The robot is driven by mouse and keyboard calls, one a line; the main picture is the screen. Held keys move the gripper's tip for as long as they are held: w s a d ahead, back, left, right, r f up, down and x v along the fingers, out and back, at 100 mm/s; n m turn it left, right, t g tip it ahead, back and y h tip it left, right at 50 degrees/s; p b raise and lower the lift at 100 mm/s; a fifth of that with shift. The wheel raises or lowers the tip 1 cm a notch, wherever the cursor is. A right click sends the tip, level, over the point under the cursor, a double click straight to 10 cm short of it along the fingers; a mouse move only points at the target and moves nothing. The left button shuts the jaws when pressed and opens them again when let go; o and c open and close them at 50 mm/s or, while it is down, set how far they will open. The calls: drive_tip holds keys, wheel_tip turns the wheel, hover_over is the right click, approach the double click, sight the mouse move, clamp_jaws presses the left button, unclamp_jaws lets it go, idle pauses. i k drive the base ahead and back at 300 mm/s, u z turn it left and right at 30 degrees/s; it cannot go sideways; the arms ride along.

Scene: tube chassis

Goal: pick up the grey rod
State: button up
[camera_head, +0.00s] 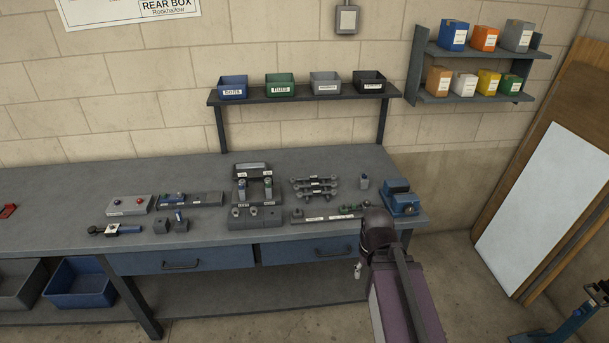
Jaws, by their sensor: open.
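Several small grey rod-like parts (313,187) with white labels lie side by side on the right half of the workbench. They are too small to tell which one is the grey rod. A long, thin labelled strip (325,217) lies near the front edge, with small green-topped parts at its right end. My arm (378,232) reaches in from the lower right, its dark joint over the bench's front edge.
The grey bench (75,215) holds a dark fixture (255,222) with upright parts, a blue vice (400,197) at the right end, and a red-buttoned box (128,205). A shelf with bins (233,87) stands behind.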

sight(293, 180)
drive_tip(key=u, duration=0.15)
drive_tip(key=i, duration=1.15)
drive_tip(key=z, duration=0.45)
